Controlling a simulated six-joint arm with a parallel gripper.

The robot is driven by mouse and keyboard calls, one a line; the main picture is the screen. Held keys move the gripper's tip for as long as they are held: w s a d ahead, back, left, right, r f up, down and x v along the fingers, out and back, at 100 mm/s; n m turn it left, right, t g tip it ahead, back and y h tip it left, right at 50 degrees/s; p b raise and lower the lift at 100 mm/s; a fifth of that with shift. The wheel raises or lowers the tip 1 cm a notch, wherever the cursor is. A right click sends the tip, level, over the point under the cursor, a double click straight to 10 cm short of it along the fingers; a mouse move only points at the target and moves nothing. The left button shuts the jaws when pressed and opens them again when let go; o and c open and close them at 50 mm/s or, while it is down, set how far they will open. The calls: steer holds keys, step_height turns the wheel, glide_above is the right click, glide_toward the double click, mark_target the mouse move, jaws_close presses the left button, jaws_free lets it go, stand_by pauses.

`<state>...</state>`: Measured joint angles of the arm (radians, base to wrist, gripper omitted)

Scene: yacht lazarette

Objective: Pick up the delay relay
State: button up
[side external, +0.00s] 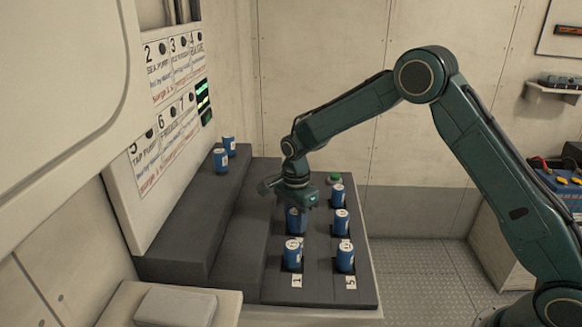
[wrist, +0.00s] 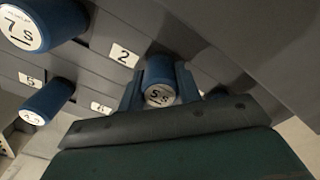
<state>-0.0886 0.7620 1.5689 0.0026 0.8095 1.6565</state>
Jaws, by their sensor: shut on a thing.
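The delay relay in my grip is a blue cylinder (wrist: 160,70) with a pale end cap that appears to read "5 S". It sits between the two fingers in the wrist view. My gripper (side external: 297,207) points down and is shut on it; the fingertips also show in the wrist view (wrist: 160,93). In the side view the held relay (side external: 296,222) is under my gripper at the left row of the dark board, partly hidden by the jaws. I cannot tell whether it is clear of its socket.
Similar blue relays stand close by: one in front (side external: 293,256), and a right row (side external: 341,222). Two more (side external: 221,161) stand on the upper step at left. A relay marked "7 S" (wrist: 27,27) shows in the wrist view. A green button (side external: 334,180) is behind.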

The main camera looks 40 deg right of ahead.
mark_target(295, 212)
steer(key=shift+r, duration=0.15)
step_height(295, 212, up, 20)
stand_by(0.8)
